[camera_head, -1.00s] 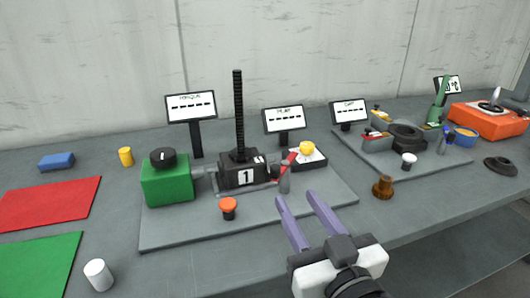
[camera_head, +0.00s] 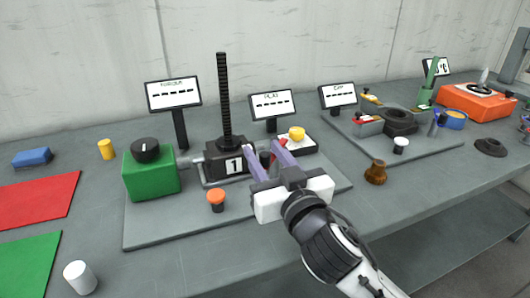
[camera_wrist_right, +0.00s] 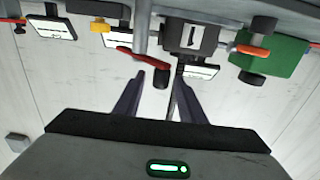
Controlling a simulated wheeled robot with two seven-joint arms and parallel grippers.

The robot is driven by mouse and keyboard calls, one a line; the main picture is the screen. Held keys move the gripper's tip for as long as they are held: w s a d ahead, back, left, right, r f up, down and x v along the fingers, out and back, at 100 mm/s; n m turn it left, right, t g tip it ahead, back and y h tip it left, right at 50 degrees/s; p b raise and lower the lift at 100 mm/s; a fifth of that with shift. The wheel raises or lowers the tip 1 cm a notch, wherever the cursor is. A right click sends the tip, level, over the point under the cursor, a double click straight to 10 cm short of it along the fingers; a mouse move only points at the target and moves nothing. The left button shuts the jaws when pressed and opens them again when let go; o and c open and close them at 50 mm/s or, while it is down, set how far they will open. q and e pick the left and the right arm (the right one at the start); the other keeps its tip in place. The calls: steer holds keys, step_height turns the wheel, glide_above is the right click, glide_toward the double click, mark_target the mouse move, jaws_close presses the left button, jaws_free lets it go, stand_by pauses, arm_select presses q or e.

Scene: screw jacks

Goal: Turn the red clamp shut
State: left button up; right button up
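The red clamp lever (camera_wrist_right: 145,58) lies slightly tilted beside a grey post (camera_wrist_right: 141,28) in the right wrist view, which looks upside down. In the head view only a bit of the red lever (camera_head: 282,142) shows behind my right gripper. My right gripper (camera_head: 264,149) has two purple fingers, spread open at the right side of the black jack (camera_head: 230,158) marked 1. In the wrist view the fingers (camera_wrist_right: 160,82) point toward the lever, with a gap between them and nothing clearly held. Whether a finger touches the lever cannot be told. My left gripper is out of view.
A green box (camera_head: 150,178) with a black knob stands left of the jack. An orange-topped button (camera_head: 216,199) is in front, a yellow button (camera_head: 297,133) behind right. A brown peg (camera_head: 376,172) stands right of the plate. Display screens (camera_head: 173,94) stand behind.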

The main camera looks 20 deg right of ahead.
steer(key=shift+w, duration=0.15)
jaws_close()
